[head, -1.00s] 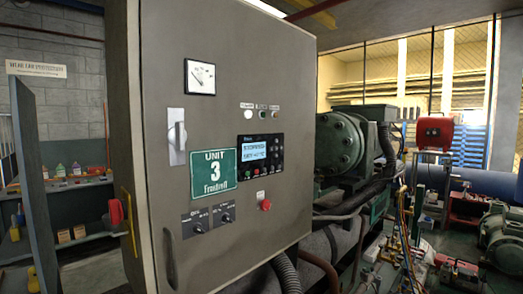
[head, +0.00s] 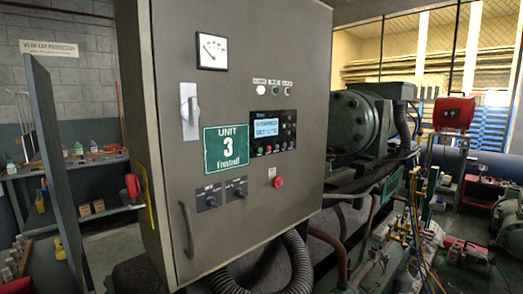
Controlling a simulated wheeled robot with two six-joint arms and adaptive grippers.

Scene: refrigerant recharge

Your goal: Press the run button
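A grey control cabinet (head: 240,50) fills the middle of the head view. Its controller panel (head: 273,131) has a lit blue-white display (head: 267,128), dark round keys at the right, and a row of small coloured buttons (head: 268,149) along the bottom. The button labels are too small to read, so I cannot tell which one is the run button. A red mushroom button (head: 278,181) sits below the panel. Two dark rotary switches (head: 223,194) are at the lower left of the door. Neither of my grippers is in view.
A green "UNIT 3" sign (head: 226,148), a gauge (head: 212,51) and a door handle (head: 186,229) are on the cabinet. A corrugated hose (head: 298,262) runs below it. Compressor machinery (head: 360,120) stands right, with hoses and gauges. Shelves (head: 90,160) are at the left.

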